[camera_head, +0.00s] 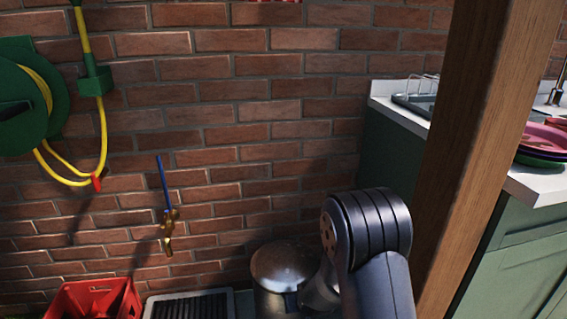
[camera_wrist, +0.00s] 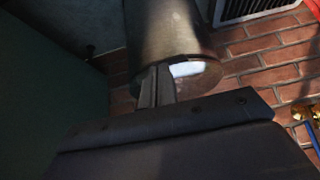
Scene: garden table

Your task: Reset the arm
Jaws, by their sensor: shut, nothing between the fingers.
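My gripper (camera_wrist: 156,88) shows in the wrist view with its two fingers together and nothing between them. The fingers overlap the end of a grey metal cylinder, likely a bin (camera_wrist: 165,35); I cannot tell whether they touch it. A pale patch shows beside the fingertips. In the head view my arm's dark links rise at the lower middle right, beside the round metal bin (camera_head: 283,265). My gripper cannot be made out in that view.
A wooden post (camera_head: 490,130) stands close right of my arm, before a green counter (camera_head: 535,190) with stacked plates (camera_head: 545,140). Left are a red crate (camera_head: 95,300), floor grate (camera_head: 190,305), brass tap (camera_head: 168,230) and hose reel (camera_head: 25,95). Brick wall (camera_head: 250,130) lies behind.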

